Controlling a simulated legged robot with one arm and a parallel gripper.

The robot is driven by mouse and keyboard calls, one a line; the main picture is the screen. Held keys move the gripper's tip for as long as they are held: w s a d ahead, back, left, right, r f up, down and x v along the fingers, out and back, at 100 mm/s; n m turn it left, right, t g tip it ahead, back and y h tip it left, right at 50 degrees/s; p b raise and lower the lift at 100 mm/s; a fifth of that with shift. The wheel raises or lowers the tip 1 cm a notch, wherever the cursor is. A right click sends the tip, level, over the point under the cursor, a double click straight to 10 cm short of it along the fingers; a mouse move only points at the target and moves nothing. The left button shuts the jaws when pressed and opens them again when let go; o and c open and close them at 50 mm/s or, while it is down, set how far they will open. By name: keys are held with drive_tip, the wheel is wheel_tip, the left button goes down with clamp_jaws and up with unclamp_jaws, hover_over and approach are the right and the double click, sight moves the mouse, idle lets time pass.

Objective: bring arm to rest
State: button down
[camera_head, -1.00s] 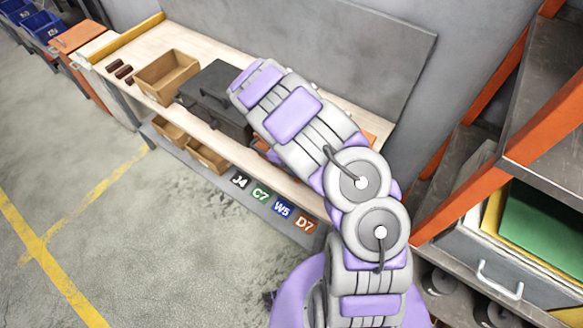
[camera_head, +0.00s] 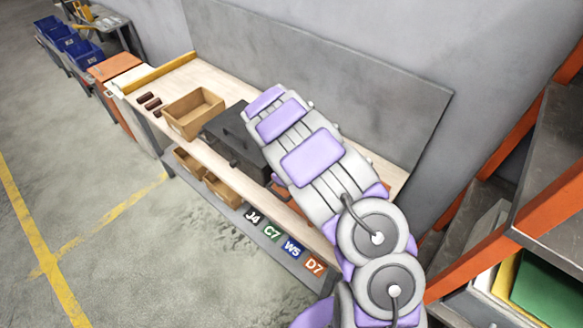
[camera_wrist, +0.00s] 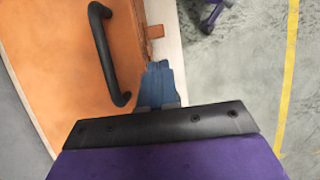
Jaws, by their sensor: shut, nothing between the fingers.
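My gripper (camera_wrist: 160,85) shows in the wrist view as a pair of narrow blue-grey fingers beyond a black plate. The fingers are together with nothing between them. They point over an orange case with a black handle (camera_wrist: 110,55), near the pale bench edge; I cannot tell whether they touch it. In the head view my arm reaches up over the workbench (camera_head: 180,78), and its links hide the gripper. No bracket can be made out.
On the bench are an open cardboard box (camera_head: 194,112), a dark case (camera_head: 235,135) and small dark brown pieces (camera_head: 148,103). Cardboard bins (camera_head: 222,190) sit on the lower shelf. An orange-framed rack (camera_head: 480,262) stands close at right. The floor at left is clear.

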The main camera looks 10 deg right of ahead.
drive_tip(key=s+d+r+m+t+b, duration=0.1)
drive_tip(key=s+d+r+m, duration=0.15)
drive_tip(key=s+r, duration=0.5)
drive_tip(key=s+d+r+m+b, duration=0.1)
drive_tip(key=s+d+r+m, duration=0.3)
drive_tip(key=r, duration=0.6)
drive_tip(key=s+a+r+y+b, duration=0.1)
drive_tip(key=s+a, duration=0.2)
drive_tip(key=s, duration=0.8)
drive_tip(key=s+a+r+y+b, duration=0.1)
drive_tip(key=s+a, duration=0.3)
drive_tip(key=s, duration=0.7)
drive_tip(key=shift+s+a+r+m+t+y, duration=0.2)
drive_tip(key=shift+a+r+m+t+y, duration=0.15)
drive_tip(key=shift+r+t, duration=0.1)
drive_tip(key=shift+d, duration=0.1)
